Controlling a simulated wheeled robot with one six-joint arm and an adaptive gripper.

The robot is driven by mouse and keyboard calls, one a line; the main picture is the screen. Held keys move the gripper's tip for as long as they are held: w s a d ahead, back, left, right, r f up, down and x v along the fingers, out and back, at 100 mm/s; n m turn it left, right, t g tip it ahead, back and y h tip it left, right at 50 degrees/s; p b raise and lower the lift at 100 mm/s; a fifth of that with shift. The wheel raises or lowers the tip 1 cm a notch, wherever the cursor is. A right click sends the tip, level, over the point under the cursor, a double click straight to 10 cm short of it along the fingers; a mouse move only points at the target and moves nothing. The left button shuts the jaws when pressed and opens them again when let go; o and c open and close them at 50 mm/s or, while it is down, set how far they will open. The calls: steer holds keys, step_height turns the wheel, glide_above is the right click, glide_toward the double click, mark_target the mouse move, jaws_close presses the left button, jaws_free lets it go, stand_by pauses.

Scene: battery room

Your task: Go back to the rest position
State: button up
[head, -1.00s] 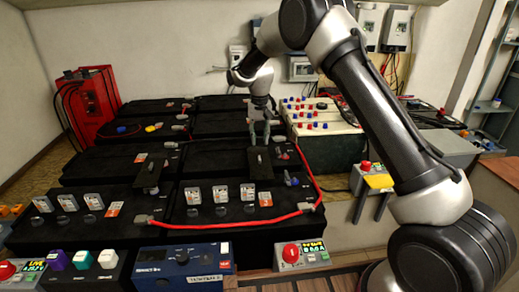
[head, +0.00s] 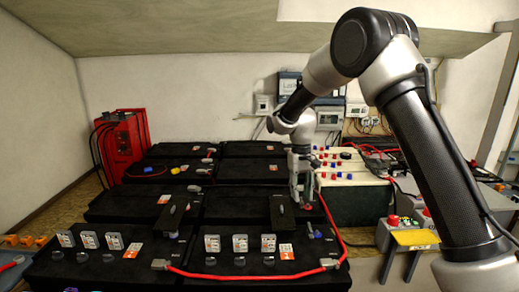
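My gripper (head: 302,198) points down over the black battery block (head: 235,203) in the middle row, at its right end. Its two fingers look apart, with nothing visible between them. A small red cap (head: 307,207) shows just by the fingertips; I cannot tell whether they touch it. A dark upright plate (head: 281,214) with a small grey lever stands just left of the gripper. My arm reaches in from the right side of the picture, bent high at the elbow.
A red cable (head: 240,277) runs along the front batteries and up their right side. A red charger (head: 122,147) stands at the left.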

steer(key=s+d+r+t, duration=0.2)
steer(key=s+d+r, duration=0.4)
steer(key=s, duration=0.5)
steer(key=s+d+r+m+t, duration=0.1)
steer(key=s+d+r+t, duration=0.1)
steer(key=s+d+r, duration=0.5)
steer(key=s+d+r+m+t, duration=0.1)
steer(key=s+d+r, duration=0.5)
steer(key=s, duration=1)
steer(key=shift+s+d+r+t+y, duration=0.2)
steer(key=shift+d+r+t+y, duration=0.15)
steer(key=shift+d, duration=0.65)
